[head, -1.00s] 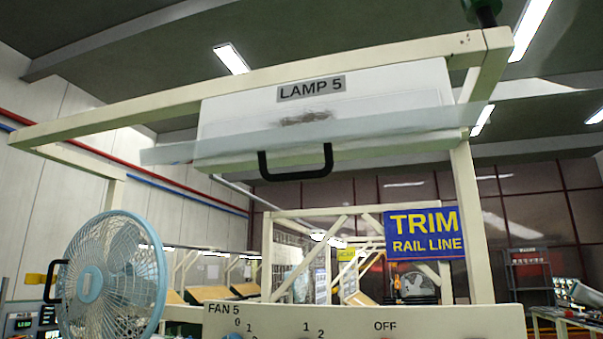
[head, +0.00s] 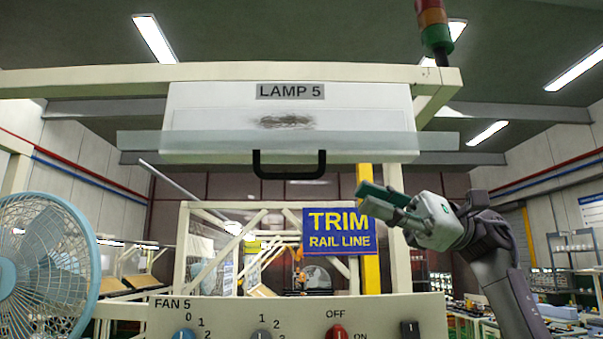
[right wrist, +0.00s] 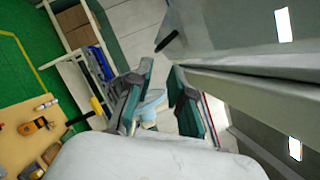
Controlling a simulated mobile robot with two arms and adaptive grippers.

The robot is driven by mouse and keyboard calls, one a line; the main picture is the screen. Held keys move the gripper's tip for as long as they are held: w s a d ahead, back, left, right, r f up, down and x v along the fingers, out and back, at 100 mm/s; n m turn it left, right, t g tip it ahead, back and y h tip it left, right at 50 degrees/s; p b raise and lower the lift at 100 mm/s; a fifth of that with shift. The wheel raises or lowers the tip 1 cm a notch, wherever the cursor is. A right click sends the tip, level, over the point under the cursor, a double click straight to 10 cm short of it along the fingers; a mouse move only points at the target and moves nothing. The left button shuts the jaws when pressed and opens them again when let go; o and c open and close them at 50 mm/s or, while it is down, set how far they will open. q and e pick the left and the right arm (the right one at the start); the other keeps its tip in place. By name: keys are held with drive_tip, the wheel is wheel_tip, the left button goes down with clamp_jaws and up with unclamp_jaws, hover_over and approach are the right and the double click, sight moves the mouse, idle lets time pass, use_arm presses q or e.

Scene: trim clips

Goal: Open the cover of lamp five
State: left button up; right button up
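The lamp five cover (head: 215,115) is a pale box front labelled LAMP 5, hanging from a cream overhead beam, with a dark smudge on it. A clear strip (head: 190,140) runs across its lower part. A black U-shaped handle (head: 290,176) hangs at its lower edge. My right gripper (head: 375,203) is to the right of the handle and slightly lower, apart from it, with its fingers pointing left. In the right wrist view its green-padded fingers (right wrist: 160,98) stand apart with nothing between them. My left gripper is in neither view.
A cream control panel (head: 250,312) labelled FAN 5 with several knobs stands below. A blue fan (head: 45,255) is at the left. The TRIM RAIL LINE sign (head: 339,231) hangs behind my right gripper. A signal light (head: 435,25) stands above the beam (head: 70,82).

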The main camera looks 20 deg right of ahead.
sight(296, 177)
drive_tip(key=x, duration=0.5)
drive_tip(key=shift+a+p, duration=0.1)
drive_tip(key=shift+p, duration=0.3)
drive_tip(key=p+x, duration=0.1)
drive_tip(key=x, duration=0.4)
drive_tip(key=shift+a, duration=0.8)
drive_tip(key=shift+c, duration=0.2)
clamp_jaws()
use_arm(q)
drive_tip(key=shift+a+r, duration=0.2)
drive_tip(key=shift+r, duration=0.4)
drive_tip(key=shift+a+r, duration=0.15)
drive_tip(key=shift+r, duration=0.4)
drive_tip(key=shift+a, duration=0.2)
